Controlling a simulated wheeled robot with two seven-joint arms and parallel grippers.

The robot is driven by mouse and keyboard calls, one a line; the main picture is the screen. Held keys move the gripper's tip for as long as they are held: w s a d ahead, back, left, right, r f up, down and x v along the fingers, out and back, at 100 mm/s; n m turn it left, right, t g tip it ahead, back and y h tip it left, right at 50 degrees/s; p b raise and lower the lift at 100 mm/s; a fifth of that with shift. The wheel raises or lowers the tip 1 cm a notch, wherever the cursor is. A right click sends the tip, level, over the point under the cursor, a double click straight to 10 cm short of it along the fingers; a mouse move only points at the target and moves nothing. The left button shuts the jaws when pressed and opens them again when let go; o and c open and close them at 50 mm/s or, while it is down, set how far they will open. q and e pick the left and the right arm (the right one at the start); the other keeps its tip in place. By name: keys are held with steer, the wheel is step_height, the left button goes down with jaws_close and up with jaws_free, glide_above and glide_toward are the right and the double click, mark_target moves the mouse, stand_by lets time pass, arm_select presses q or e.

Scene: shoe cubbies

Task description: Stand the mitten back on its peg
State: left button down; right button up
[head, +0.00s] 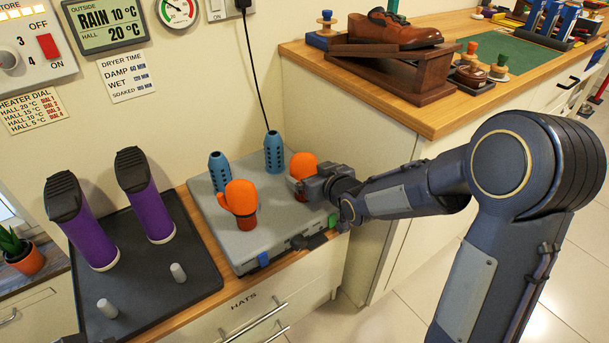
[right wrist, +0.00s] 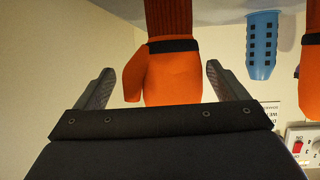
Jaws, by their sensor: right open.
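Two orange mittens with dark bands and ribbed cuffs stand upright, cuff down, at the front of a grey dryer base (head: 275,232). The left mitten (head: 240,200) is clear of my arm. The right mitten (head: 303,164) is partly hidden by my right gripper (head: 308,185). In the right wrist view, which is upside down, this mitten (right wrist: 172,75) is between the two spread fingers (right wrist: 160,88), with a gap visible on each side. Two bare blue perforated pegs (head: 220,172) (head: 274,152) stand behind the mittens. The cuffs hide whether pegs are inside them.
Left of the dryer base, a black tray (head: 150,285) holds two purple boots (head: 88,232) and two short grey pegs. At right, a higher wooden counter (head: 440,115) carries a brown shoe on a stand. The wall is close behind the dryer.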

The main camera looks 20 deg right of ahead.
steer(key=shift+x, duration=1.2)
steer(key=c, duration=1)
